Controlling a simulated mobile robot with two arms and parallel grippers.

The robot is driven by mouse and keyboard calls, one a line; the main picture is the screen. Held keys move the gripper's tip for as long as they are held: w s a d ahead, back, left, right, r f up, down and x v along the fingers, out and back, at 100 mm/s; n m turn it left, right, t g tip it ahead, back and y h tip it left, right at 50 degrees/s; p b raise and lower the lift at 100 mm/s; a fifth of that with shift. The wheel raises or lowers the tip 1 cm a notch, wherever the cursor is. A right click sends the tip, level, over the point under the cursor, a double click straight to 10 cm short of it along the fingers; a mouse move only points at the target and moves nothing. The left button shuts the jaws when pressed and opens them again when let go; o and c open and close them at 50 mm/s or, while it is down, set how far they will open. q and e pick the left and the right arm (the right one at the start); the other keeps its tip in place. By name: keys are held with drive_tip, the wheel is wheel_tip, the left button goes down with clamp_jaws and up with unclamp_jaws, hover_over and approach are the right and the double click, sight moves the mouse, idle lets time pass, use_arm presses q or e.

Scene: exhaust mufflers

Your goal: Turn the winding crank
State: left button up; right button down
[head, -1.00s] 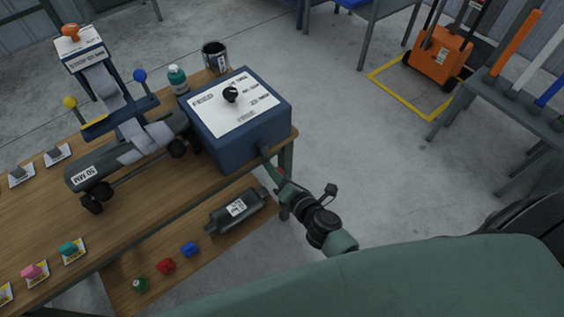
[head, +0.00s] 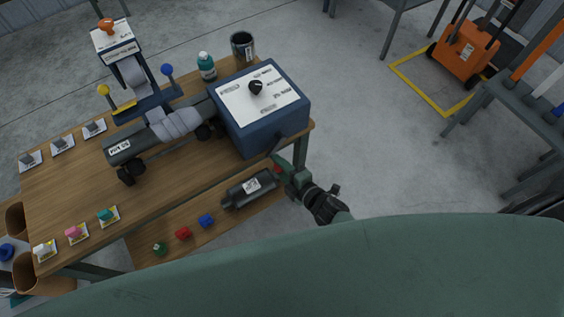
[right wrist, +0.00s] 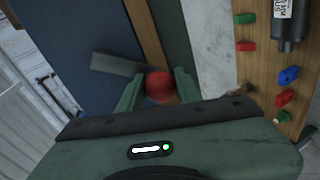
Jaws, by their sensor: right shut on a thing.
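The winding crank sticks out of the front right side of a blue box (head: 262,137). Its grey crank arm (right wrist: 118,64) and round red knob (right wrist: 159,86) show in the right wrist view. In the head view the knob is mostly hidden at my right gripper (head: 282,165). My right gripper, seen also in the right wrist view (right wrist: 157,92), is shut on the red knob, with one green finger on each side. My left gripper is not in view.
The box stands on a wooden bench (head: 75,190) beside a grey muffler (head: 119,151) in a clamp. A dark muffler (head: 235,199) and several small coloured pieces lie on the lower shelf. A teal bottle (head: 206,71) and a dark can (head: 242,46) stand behind the box.

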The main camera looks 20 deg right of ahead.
drive_tip(key=shift+s+a, duration=0.15)
idle(0.4)
drive_tip(key=c, duration=1)
unclamp_jaws()
drive_tip(key=v, duration=0.7)
drive_tip(key=shift+s+r, duration=0.2)
drive_tip(key=shift+s, duration=0.1)
